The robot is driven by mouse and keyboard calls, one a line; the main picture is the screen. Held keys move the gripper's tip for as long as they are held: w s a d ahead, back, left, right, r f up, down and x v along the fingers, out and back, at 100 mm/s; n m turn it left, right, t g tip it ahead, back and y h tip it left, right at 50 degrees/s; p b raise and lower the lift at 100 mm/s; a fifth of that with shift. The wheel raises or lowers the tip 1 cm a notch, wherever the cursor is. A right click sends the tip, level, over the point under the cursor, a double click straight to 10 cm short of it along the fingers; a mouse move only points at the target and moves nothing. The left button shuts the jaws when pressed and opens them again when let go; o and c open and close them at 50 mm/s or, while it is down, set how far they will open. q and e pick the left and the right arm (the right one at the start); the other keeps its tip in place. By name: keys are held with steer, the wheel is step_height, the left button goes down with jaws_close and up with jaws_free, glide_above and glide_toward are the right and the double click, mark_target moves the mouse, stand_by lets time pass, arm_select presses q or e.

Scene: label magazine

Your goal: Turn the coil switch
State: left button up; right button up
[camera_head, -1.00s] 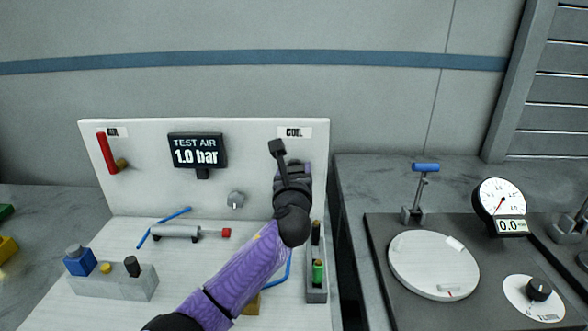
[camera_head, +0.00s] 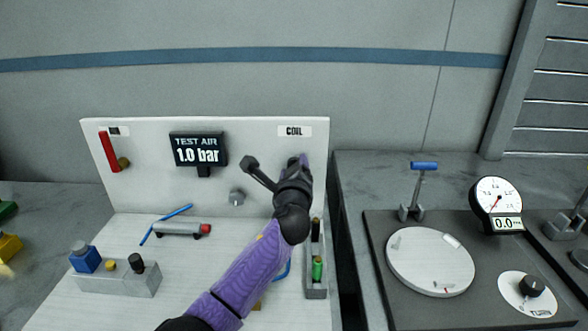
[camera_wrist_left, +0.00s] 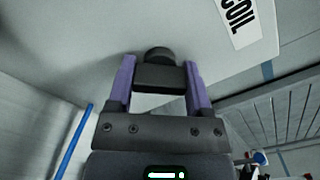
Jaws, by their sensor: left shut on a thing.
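The panel's black COIL label (camera_head: 295,131) is at the upper right of the white upright board (camera_head: 140,190). My left gripper (camera_head: 303,162) is at the board just below that label. In the left wrist view its two purple fingers are shut on the dark coil switch knob (camera_wrist_left: 160,77), one on each side. The label also shows there, strongly tilted (camera_wrist_left: 240,18). In the head view the knob is hidden behind my gripper and wrist. My right gripper is not in view.
A grey cylinder (camera_head: 176,229) with a red tip (camera_head: 206,229) lies on the white base. A display (camera_head: 198,149) reads TEST AIR 1.0 bar. A red lever (camera_head: 108,152) is at the left. A dark station with a round plate (camera_head: 430,265) and gauge (camera_head: 497,196) stands right.

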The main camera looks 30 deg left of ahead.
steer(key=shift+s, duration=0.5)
arm_select(q)
steer(key=o, duration=1.3)
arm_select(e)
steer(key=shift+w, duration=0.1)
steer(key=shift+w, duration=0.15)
arm_select(q)
steer(key=shift+s+d+p, duration=0.2)
steer(key=shift+s+p, duration=0.1)
steer(key=shift+s, duration=0.1)
steer(key=p+v, duration=0.3)
steer(key=v, duration=0.6)
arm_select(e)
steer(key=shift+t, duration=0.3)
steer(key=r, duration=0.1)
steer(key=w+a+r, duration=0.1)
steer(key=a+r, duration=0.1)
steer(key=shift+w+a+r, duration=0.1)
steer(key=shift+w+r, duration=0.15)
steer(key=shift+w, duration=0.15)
